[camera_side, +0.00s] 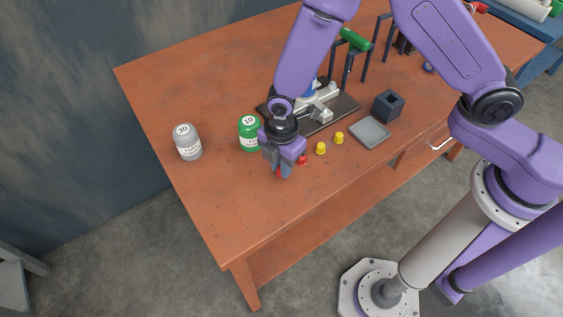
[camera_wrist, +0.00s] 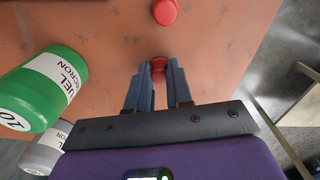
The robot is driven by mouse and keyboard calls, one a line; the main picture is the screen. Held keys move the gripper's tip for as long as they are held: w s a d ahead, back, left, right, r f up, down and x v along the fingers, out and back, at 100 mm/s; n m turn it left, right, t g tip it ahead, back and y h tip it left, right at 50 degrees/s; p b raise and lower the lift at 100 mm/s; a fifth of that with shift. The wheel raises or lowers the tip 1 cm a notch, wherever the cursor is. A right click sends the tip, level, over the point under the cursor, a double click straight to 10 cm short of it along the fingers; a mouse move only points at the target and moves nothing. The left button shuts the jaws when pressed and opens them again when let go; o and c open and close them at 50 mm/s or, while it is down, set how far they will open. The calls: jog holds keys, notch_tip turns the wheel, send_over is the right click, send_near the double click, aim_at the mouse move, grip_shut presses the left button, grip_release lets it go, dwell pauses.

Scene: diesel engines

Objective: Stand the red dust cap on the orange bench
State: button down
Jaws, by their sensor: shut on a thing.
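My gripper (camera_side: 281,173) is low over the front left part of the orange bench (camera_side: 225,215), pointing down. In the wrist view its two fingers are shut on a red dust cap (camera_wrist: 159,64), which shows between the fingertips. In the side view only a sliver of this cap shows, mostly hidden by the fingers. I cannot tell whether it touches the bench. A second red cap (camera_side: 302,160) stands on the bench just right of my gripper; it also shows at the top of the wrist view (camera_wrist: 164,11).
A green canister (camera_side: 249,140) stands close behind-left of my gripper, a grey one (camera_side: 187,143) further left. Yellow caps (camera_side: 320,148), a grey tray (camera_side: 369,132) and a dark block (camera_side: 388,105) lie to the right. The bench's front left is clear.

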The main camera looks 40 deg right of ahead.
jog(key=shift+f, duration=0.1)
jog(key=c, duration=1)
grip_release()
notch_tip(320, 180, up, 12)
jog(key=s+d+r+m, duration=0.2)
jog(key=s+d+r, duration=0.1)
jog(key=s+d, duration=0.3)
jog(key=s+d+r+m, duration=0.3)
jog(key=s+d, duration=0.4)
jog(key=d, duration=0.1)
jog(key=s+d+r+m, duration=0.3)
jog(key=s+d, duration=0.4)
jog(key=shift+s+d+r, duration=0.1)
jog(key=shift+d+r, duration=0.2)
jog(key=shift+d, duration=0.05)
